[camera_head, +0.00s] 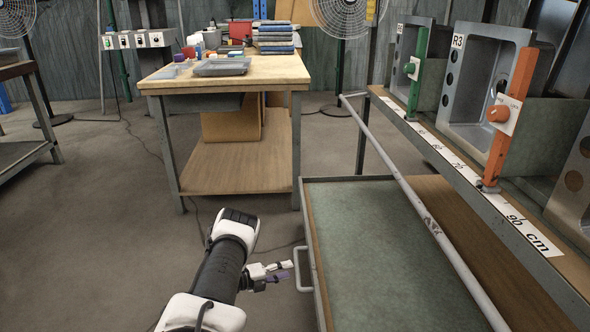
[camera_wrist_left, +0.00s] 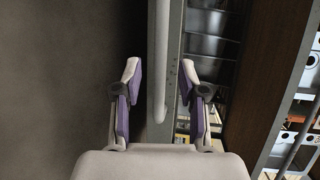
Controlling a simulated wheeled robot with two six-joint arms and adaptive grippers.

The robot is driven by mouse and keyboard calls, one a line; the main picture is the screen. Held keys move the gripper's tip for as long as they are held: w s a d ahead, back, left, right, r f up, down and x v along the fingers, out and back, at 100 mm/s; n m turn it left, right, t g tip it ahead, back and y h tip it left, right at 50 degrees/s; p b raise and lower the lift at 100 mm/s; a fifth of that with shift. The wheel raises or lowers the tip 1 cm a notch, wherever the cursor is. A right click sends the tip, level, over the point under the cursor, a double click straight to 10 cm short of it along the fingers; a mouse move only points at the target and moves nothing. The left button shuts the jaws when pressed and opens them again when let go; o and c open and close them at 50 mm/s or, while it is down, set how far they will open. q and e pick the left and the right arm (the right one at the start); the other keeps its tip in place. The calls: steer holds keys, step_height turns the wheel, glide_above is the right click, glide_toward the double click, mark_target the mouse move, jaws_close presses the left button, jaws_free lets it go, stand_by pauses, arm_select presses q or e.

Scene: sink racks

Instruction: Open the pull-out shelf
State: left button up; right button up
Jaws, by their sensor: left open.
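The pull-out shelf (camera_head: 375,245) has a grey-green top with a brown and metal rim, below the rack bench. Its pale bar handle (camera_head: 299,270) sticks out from the left side. My left gripper (camera_head: 281,274) is open just left of the handle in the head view, with purple finger pads. In the left wrist view the handle (camera_wrist_left: 159,70) runs lengthwise between the two spread fingers of the left gripper (camera_wrist_left: 160,82). Neither finger visibly closes on it. The shelf edge (camera_wrist_left: 175,60) shows just right of the handle. My right gripper is not in view.
A long metal rail (camera_head: 425,215) crosses above the shelf. The rack bench (camera_head: 470,180) carries sink units with orange and green posts. A wooden workbench (camera_head: 225,75) with trays and bottles stands at the back. The floor left of the shelf is open.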

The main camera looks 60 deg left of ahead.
arm_select(q)
steer(key=v, duration=0.7)
stand_by(0.4)
